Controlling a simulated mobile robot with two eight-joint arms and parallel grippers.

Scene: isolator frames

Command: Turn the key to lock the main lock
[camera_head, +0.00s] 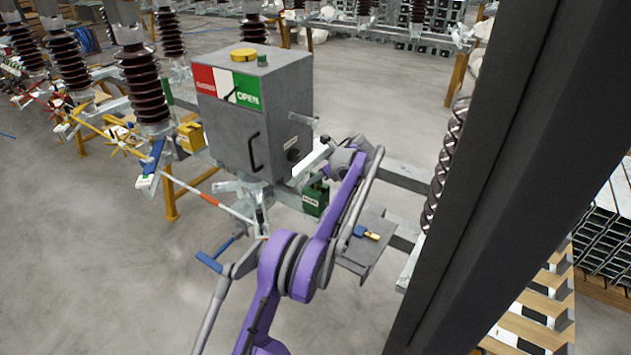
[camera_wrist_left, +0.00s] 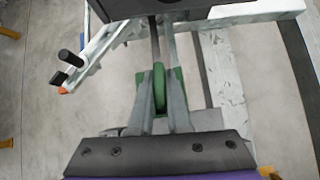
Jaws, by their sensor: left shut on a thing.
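A green lock box (camera_head: 316,198) with a small label sits under the grey cabinet (camera_head: 255,110), on its right side. In the left wrist view, a rounded green key head (camera_wrist_left: 160,88) stands edge-on between the two grey fingers of my left gripper (camera_wrist_left: 160,98). The fingers are shut on it from both sides. More green surface shows just behind them, and the key's shaft and the keyhole are hidden. In the head view, my left gripper (camera_head: 318,175) is beside the lock box, partly covered by my purple arm. My right gripper is not in view.
A grey shelf plate (camera_head: 362,262) holds a blue and brass item (camera_head: 366,233), right of my arm. The cabinet has a black door handle (camera_head: 253,151) and a red and green sign. Metal beams surround the lock box. A dark column (camera_head: 500,180) blocks the right side.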

